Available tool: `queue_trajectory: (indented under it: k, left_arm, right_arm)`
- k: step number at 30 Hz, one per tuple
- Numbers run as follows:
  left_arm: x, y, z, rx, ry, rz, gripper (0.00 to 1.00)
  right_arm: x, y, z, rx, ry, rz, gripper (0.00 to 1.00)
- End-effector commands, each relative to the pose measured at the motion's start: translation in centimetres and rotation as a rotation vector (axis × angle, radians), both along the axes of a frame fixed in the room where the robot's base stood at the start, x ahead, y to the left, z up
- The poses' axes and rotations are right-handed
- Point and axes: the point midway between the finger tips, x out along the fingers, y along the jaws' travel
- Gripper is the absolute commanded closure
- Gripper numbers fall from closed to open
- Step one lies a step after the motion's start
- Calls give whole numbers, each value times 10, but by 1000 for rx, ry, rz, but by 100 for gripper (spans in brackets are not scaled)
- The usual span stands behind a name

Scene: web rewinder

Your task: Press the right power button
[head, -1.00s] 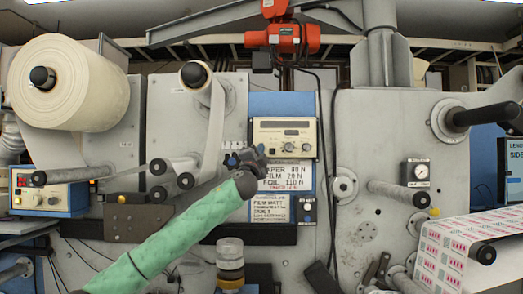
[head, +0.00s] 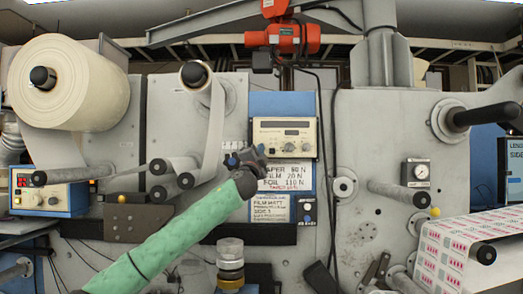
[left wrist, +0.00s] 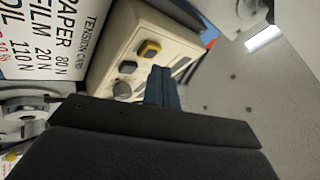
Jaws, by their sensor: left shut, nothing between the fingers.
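A cream control unit (head: 284,137) sits on the blue panel in the middle of the machine, right of my left gripper. My left gripper (head: 248,158) is at the lower left corner of the unit in the head view. Its shut blue fingers (left wrist: 160,86) appear beside the unit's face in the wrist view, with nothing held. I cannot tell whether they touch it. My right gripper is not in view.
A tension card (head: 290,178) is just below the unit, partly hidden by my gripper. Another control box (head: 48,192) with a red display stands at far left. Rollers (head: 398,193) protrude at right, and a black cable (head: 333,190) hangs right of the unit.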

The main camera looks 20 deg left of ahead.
Motion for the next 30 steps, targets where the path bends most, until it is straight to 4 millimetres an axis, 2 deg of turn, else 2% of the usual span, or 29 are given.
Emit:
queue_trajectory:
  k: [17,23,30]
  left_arm:
    - [7,2,0,-1,0,0,100]
    - [8,2,1,0,0,0,100]
    - [8,2,1,0,0,0,100]
  right_arm:
    - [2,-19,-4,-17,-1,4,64]
    - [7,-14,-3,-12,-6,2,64]
    - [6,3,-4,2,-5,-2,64]
